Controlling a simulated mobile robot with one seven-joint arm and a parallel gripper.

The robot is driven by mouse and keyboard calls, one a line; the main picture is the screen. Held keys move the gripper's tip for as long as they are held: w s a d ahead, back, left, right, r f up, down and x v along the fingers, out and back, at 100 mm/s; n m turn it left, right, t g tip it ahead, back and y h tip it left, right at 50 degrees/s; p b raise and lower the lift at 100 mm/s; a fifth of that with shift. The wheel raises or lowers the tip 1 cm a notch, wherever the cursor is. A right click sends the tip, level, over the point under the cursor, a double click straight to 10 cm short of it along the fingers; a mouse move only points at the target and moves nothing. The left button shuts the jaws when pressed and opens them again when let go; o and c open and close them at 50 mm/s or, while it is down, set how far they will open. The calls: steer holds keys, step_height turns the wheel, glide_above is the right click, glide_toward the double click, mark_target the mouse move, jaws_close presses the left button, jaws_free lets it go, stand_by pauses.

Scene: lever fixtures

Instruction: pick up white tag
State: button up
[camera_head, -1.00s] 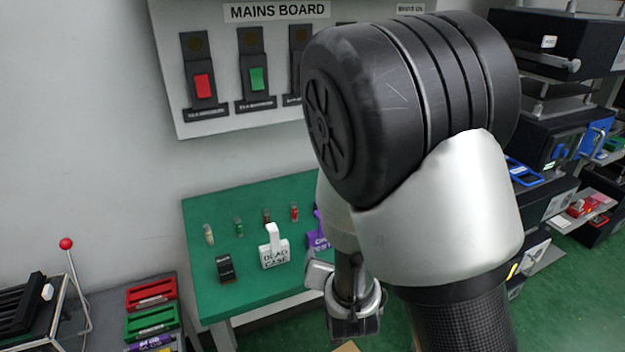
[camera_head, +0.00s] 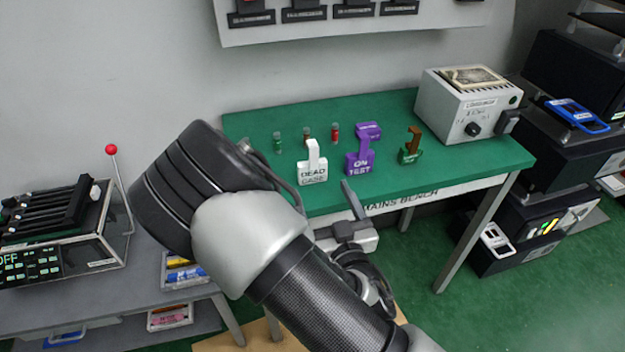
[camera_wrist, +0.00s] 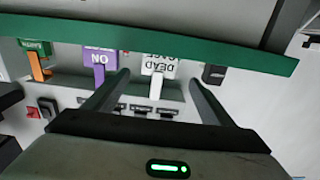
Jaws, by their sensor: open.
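The white tag (camera_head: 313,166), lettered DEAD CASE, stands upright on the green bench (camera_head: 400,118) with its narrow stem up. My gripper (camera_head: 345,222) is at the bench's front edge, to the right of and nearer than the tag, apart from it. In the wrist view the picture is upside down. There the white tag (camera_wrist: 158,67) shows beyond and between the two spread fingers of my gripper (camera_wrist: 159,82). The jaws are open and empty. The tag is fully visible in the head view.
A purple tag (camera_head: 359,160) stands right of the white one, then a green tag with a brown stem (camera_head: 411,148). Small vials (camera_head: 306,134) stand behind. A grey box (camera_head: 468,102) is at the bench's right. A black block (camera_wrist: 214,74) shows in the wrist view.

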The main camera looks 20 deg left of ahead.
mark_target(313, 171)
steer(key=shift+w+a+f+b, duration=0.25)
steer(key=shift+w+f+b, duration=0.1)
steer(key=shift+b, duration=0.35)
steer(key=x, duration=0.6)
steer(key=shift+w+r+p, duration=0.15)
steer(key=shift+r+p, duration=0.15)
steer(key=shift+r, duration=0.1)
steer(key=shift+r+x, duration=0.2)
steer(key=shift+x, duration=3)
steer(key=shift+d, duration=0.1)
steer(key=c, duration=1.2)
steer(key=shift+o, duration=0.2)
